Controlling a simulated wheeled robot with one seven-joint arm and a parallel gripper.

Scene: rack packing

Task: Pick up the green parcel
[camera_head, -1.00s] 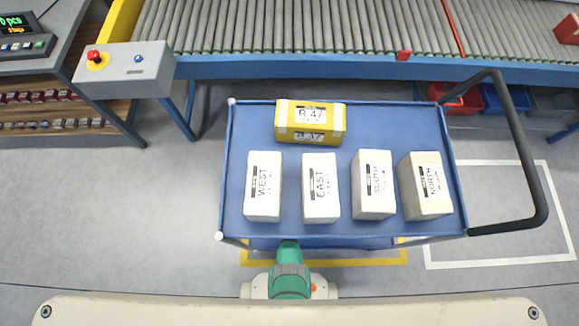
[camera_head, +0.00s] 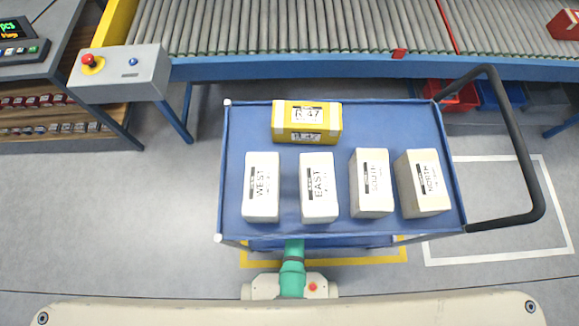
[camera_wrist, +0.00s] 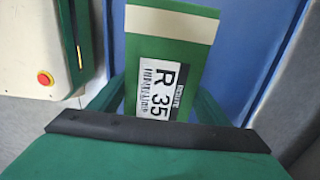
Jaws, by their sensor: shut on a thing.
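The green parcel (camera_wrist: 165,45) shows in the wrist view, with a cream band and a white label reading R 35. My gripper (camera_wrist: 160,102) has its green fingers on either side of the parcel and is shut on it. The parcel's near end is hidden behind the front of my gripper. In the head view neither the parcel nor my gripper shows; only a green part of my arm is in sight at the bottom centre, in front of the trolley.
A blue trolley (camera_head: 240,130) carries a yellow parcel (camera_head: 284,125) marked R 47 and several white boxes labelled WEST (camera_head: 261,205), EAST (camera_head: 319,205), SOUTH (camera_head: 371,200) and NORTH (camera_head: 424,195). A roller conveyor (camera_head: 290,30) runs behind. Clear floor (camera_head: 120,210) lies left.

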